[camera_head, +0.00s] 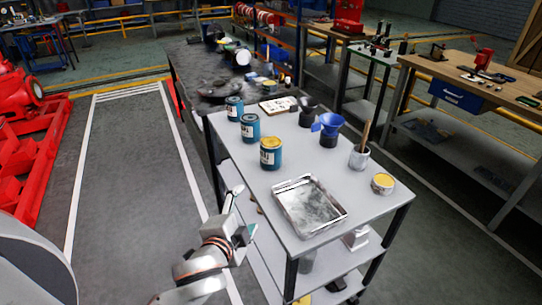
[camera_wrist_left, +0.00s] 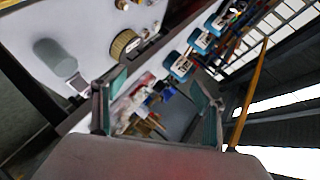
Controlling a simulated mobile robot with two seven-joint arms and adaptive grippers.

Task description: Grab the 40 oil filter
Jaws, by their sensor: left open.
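Three blue cylindrical cans with pale labels stand upright in a row along the left side of the grey cart top: a near one (camera_head: 270,153), a middle one (camera_head: 250,129) and a far one (camera_head: 234,107). Their markings are too small to read, so I cannot tell which, if any, is the 40 oil filter. The cans also show in the left wrist view (camera_wrist_left: 181,66). My left gripper (camera_head: 243,212) is open and empty beside the cart's left edge, nearer than the cans and apart from them. My right gripper is not in view.
The cart (camera_head: 258,188) also bears a metal tray (camera_head: 309,206), a blue funnel (camera_head: 330,124), a cup with a stick (camera_head: 359,158) and a small yellow-topped tin (camera_head: 382,183). Lower shelves hold items. Red machinery (camera_head: 30,150) stands left; the floor aisle between is clear.

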